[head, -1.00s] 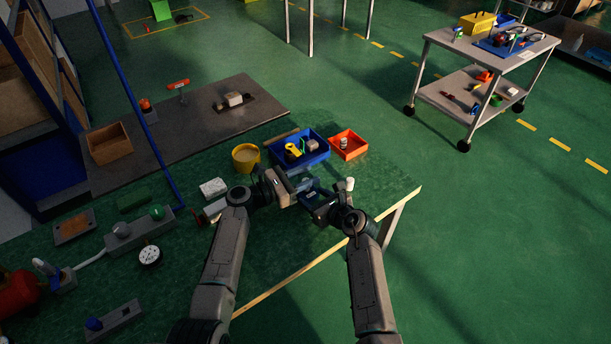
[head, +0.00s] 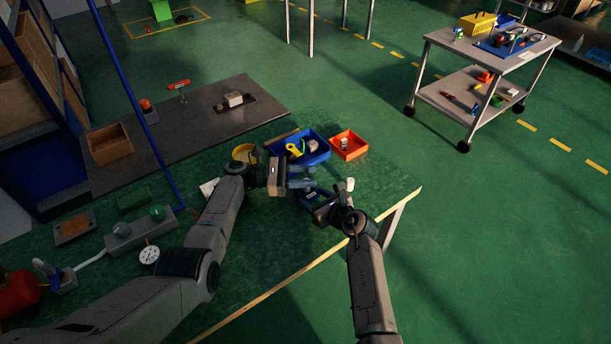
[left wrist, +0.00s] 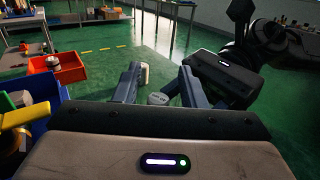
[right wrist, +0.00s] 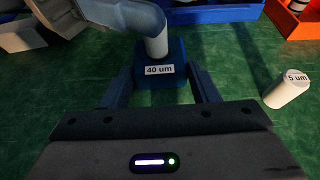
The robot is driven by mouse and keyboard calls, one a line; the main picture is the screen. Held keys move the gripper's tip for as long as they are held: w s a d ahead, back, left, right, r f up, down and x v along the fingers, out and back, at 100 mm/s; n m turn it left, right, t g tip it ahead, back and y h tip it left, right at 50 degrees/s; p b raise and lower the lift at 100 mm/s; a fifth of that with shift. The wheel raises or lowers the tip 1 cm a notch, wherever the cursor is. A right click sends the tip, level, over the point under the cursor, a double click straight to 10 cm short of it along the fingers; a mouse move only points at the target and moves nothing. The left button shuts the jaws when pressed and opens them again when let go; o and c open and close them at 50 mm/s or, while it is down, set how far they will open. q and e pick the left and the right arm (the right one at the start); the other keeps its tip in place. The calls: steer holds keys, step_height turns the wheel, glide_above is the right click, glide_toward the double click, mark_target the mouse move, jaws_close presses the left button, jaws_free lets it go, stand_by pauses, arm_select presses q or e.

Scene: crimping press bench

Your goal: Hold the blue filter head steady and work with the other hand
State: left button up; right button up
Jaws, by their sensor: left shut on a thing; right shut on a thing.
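The blue filter head (right wrist: 177,57) sits low over the green mat in the right wrist view, with a "40 um" label on its near side. My right gripper (right wrist: 160,88) is shut on it, one finger on each side. A white cylinder (right wrist: 157,42) stands upright at the head, its lower end against it. In the head view my left gripper (head: 302,177) is just behind my right gripper (head: 322,208). A white "5 um" cylinder (right wrist: 287,89) stands apart, to the right.
A blue bin (head: 318,158) with a yellow part and an orange bin (head: 348,146) stand behind the grippers. A yellow tub (head: 243,152) is partly hidden by my left arm. The mat's front edge (head: 290,280) is close to my arms.

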arm_select(q)
steer(key=shift+f, duration=0.2)
steer(key=o, duration=1.3)
steer(key=shift+r, duration=0.1)
steer(key=shift+s+n+t, duration=0.1)
steer(key=shift+n+t, duration=0.2)
steer(key=shift+t, duration=0.2)
steer(key=shift+s+n+t, duration=0.1)
steer(key=shift+n+t, duration=0.5)
steer(key=shift+t, duration=0.3)
steer(key=n+t+y, duration=0.1)
steer(key=n+t, duration=0.1)
steer(key=t, duration=0.2)
steer(key=shift+n, duration=0.4)
steer(key=n+t+y, duration=0.4)
steer(key=t, duration=0.2)
steer(key=shift+n, duration=0.3)
steer(key=shift+c, duration=0.4)
